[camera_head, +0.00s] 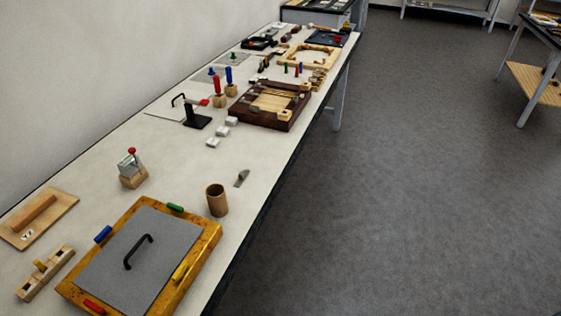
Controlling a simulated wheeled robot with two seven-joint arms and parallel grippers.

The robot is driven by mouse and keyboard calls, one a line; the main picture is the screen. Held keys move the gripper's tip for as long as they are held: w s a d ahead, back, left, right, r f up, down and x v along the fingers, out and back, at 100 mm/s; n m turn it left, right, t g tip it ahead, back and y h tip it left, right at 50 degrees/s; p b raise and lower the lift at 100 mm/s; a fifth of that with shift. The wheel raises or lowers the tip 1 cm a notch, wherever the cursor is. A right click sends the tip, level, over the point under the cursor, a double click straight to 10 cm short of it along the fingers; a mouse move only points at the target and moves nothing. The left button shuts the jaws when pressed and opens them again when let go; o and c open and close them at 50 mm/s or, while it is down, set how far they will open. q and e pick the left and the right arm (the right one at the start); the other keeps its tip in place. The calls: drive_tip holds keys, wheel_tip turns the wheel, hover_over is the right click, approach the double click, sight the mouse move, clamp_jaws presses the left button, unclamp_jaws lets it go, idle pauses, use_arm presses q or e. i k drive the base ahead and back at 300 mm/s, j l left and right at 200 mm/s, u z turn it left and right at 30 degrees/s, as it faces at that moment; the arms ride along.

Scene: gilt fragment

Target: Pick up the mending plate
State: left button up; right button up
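No piece here is plainly a mending plate, and I cannot tell for certain which one it is. A small grey metal piece (242,178) lies on the bench beside a brown cup (217,200), near the bench's right edge. A large grey sheet with a black handle (126,272) lies on a yellow wooden frame (204,245) in the foreground. Small coloured pieces in blue, green, yellow and red sit around the frame's edge. Neither of my grippers is in view.
The long white bench (180,150) runs away along the wall. A block with a red knob (132,168), a black stand (197,118), white blocks and a dark wooden tray (245,118) stand on it. Grey floor (400,200) is clear to the right; another table stands far right.

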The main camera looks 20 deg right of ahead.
sight(242, 175)
drive_tip(key=l, duration=0.4)
drive_tip(key=i+l, duration=0.15)
drive_tip(key=l, duration=0.7)
drive_tip(key=i, duration=0.05)
